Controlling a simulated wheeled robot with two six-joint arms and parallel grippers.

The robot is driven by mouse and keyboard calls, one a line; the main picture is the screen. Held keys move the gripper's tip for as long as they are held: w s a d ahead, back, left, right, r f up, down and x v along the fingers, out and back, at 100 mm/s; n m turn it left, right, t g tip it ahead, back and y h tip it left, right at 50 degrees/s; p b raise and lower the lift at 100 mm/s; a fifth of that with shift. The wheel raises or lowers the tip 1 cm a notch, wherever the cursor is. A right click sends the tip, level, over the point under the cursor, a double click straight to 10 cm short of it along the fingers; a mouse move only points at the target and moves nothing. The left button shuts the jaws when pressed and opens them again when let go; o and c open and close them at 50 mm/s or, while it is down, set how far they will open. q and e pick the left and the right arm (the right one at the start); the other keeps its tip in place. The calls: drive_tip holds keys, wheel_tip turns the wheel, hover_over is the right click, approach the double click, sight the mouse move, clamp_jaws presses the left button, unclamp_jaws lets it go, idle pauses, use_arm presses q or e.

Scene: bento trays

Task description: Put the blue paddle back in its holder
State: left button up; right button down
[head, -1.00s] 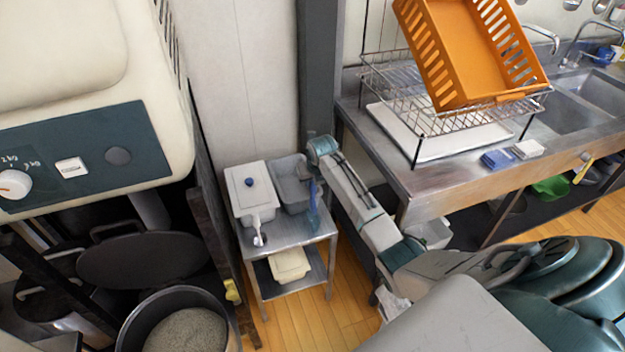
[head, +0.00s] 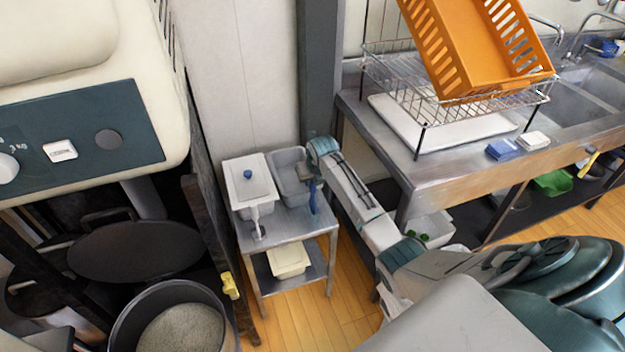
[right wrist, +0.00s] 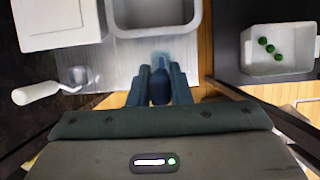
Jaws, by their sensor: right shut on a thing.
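My right gripper (head: 314,179) is over the right side of a small steel table (head: 285,228), shut on the blue paddle (head: 315,203). In the right wrist view the dark blue paddle grip (right wrist: 160,86) sits between the two fingers, with a paler blue part beyond it over the steel top. The paddle hangs roughly upright in the head view; whether its lower end touches the table I cannot tell. A grey open tub (head: 289,163) stands just behind and left of it. I cannot tell which thing is the paddle's holder. My left gripper is not in view.
The steel counter (head: 450,175) stands close on the right, a dark pot (head: 120,325) at left.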

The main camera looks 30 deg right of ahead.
drive_tip(key=shift+f+b, duration=0.85)
drive_tip(key=shift+f, duration=0.15)
drive_tip(key=shift+f+b, duration=0.85)
drive_tip(key=c, duration=0.7)
unclamp_jaws()
